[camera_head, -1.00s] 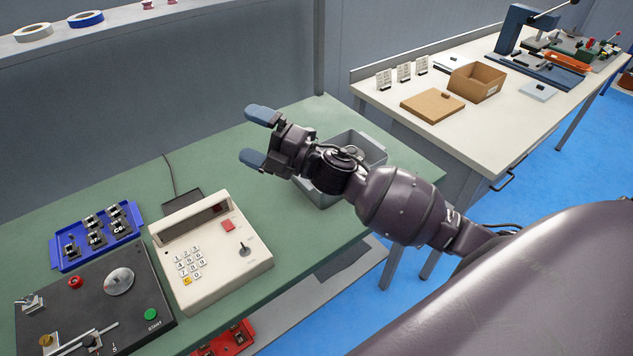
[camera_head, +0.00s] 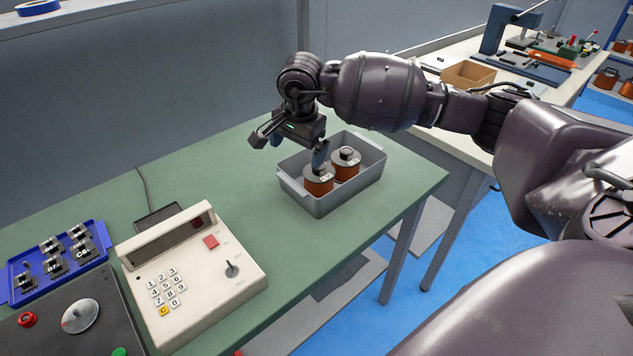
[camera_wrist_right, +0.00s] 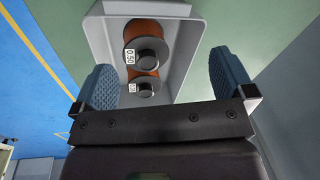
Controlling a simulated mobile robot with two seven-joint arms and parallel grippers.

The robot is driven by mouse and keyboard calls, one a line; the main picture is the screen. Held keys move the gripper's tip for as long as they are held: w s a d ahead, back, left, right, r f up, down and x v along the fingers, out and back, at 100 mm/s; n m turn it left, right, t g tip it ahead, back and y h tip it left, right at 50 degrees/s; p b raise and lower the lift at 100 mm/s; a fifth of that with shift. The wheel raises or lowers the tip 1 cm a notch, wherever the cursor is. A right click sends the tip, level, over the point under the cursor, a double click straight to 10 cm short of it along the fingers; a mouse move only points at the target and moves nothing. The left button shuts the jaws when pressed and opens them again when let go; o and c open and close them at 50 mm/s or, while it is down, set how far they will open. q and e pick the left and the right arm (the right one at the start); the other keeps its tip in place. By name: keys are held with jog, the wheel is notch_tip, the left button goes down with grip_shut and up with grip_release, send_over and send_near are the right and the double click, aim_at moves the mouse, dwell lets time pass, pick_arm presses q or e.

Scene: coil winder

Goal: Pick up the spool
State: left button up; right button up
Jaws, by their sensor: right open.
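Two copper-coloured spools with dark caps stand upright in a grey bin (camera_head: 332,205) on the green table. The left spool (camera_head: 318,184) is partly behind a finger of my right gripper in the head view; the right spool (camera_head: 346,166) shows clear of it. My right gripper (camera_head: 288,148) is open and empty, above the bin's left side and pointing down. In the right wrist view the spool labelled 0.50 (camera_wrist_right: 148,50) is farther from the gripper, and the other spool (camera_wrist_right: 145,86) lies between the open fingers (camera_wrist_right: 165,80) in the picture. My left gripper is out of view.
A cream keypad box (camera_head: 195,275) stands left of the bin, with a blue tray (camera_head: 58,262) of small parts and a black control panel (camera_head: 75,320) farther left. The bin's walls surround the spools. Green table is bare between keypad and bin.

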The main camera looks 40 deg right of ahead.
aim_at(320, 170)
jog(key=d+f+h, duration=0.1)
jog(key=d+f, duration=0.1)
jog(key=d+f+n+h+b, duration=0.1)
jog(key=d+f, duration=0.2)
jog(key=shift+w+d+f, duration=0.15)
jog(key=x, duration=0.5)
jog(key=shift+s+f+b, duration=0.1)
jog(key=shift+s+b, duration=0.15)
jog(key=shift+b, duration=0.05)
jog(key=shift+h, duration=0.3)
jog(key=c, duration=1.1)
